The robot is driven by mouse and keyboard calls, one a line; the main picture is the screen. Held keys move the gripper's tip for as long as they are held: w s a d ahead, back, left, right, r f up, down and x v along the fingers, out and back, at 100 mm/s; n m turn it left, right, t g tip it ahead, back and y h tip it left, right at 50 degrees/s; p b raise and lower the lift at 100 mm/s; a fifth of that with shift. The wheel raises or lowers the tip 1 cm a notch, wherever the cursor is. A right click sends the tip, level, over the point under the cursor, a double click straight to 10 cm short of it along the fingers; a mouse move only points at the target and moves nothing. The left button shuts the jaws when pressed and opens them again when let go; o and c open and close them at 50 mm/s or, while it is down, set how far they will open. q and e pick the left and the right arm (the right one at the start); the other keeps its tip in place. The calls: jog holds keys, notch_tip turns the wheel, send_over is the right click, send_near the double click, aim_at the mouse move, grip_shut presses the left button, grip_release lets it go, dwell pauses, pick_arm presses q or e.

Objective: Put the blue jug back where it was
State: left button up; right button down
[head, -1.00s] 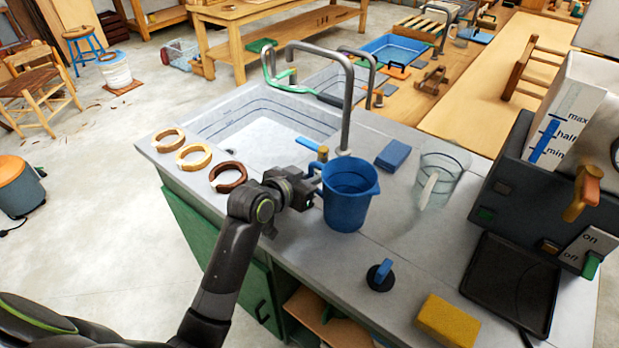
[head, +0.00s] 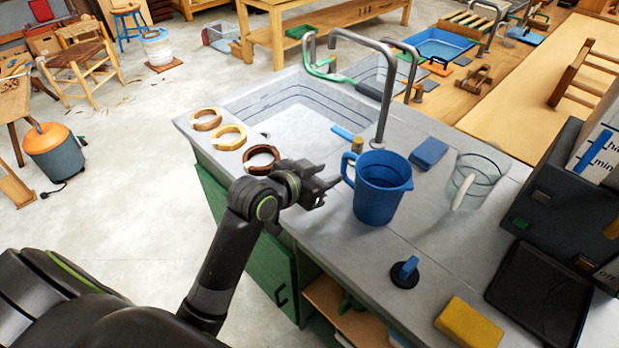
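The blue jug (head: 378,192) stands upright on the grey counter (head: 330,232), right of the sink, with its handle (head: 349,170) facing left toward my gripper. My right gripper is not in view.
A clear container (head: 472,184) and a blue block (head: 429,153) stand right of the jug. A black disc with a blue handle (head: 406,271) and a yellow sponge (head: 468,323) lie nearer. The tap (head: 384,100) rises behind the jug. Three rings (head: 262,158) lie along the left edge.

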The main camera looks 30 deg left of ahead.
pick_arm(q)
jog(key=v, duration=0.5)
jog(key=shift+s, duration=0.1)
dwell(0.3)
